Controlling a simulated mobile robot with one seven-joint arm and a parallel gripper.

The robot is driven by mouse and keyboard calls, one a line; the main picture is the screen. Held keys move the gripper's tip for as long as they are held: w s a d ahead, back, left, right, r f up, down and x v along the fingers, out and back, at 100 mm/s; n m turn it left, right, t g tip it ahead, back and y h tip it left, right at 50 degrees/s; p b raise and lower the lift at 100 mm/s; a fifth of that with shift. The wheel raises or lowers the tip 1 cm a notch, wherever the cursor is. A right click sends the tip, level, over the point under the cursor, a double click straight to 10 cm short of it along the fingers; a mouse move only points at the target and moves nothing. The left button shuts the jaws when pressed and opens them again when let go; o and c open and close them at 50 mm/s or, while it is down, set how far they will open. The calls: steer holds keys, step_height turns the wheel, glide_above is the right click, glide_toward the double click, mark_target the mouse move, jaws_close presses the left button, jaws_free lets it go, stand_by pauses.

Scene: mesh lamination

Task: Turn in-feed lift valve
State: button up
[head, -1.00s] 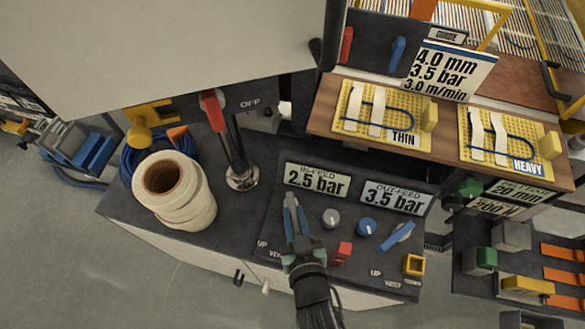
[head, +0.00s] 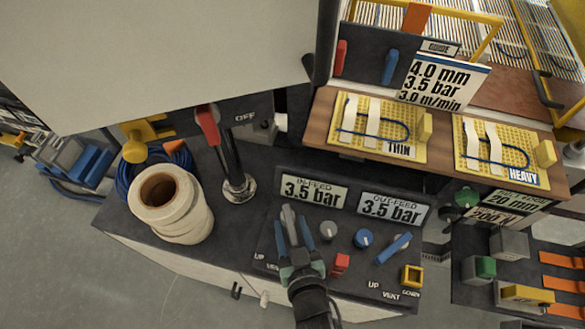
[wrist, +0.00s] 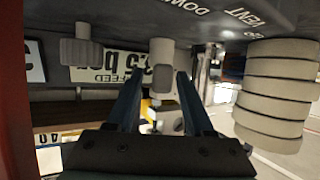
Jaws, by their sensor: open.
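The grey in-feed lift valve (head: 288,214) sits on the dark control panel below the IN-FEED display (head: 314,192), which reads 3.5 bar. Its handle is partly hidden by my gripper (head: 293,235) in the head view. In the wrist view, the valve handle (wrist: 163,75) stands between the two fingers of my open gripper (wrist: 157,85). I cannot tell whether a finger touches it. The round grey knob (head: 328,230) is just right of my gripper; it also shows in the wrist view (wrist: 82,46).
The OUT-FEED display (head: 394,208) reads 3.5 bar. White rolls (head: 172,204) and a red-handled lever (head: 208,126) stand left.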

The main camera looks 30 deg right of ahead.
steer(key=b+v, duration=0.1)
steer(key=v, duration=1.2)
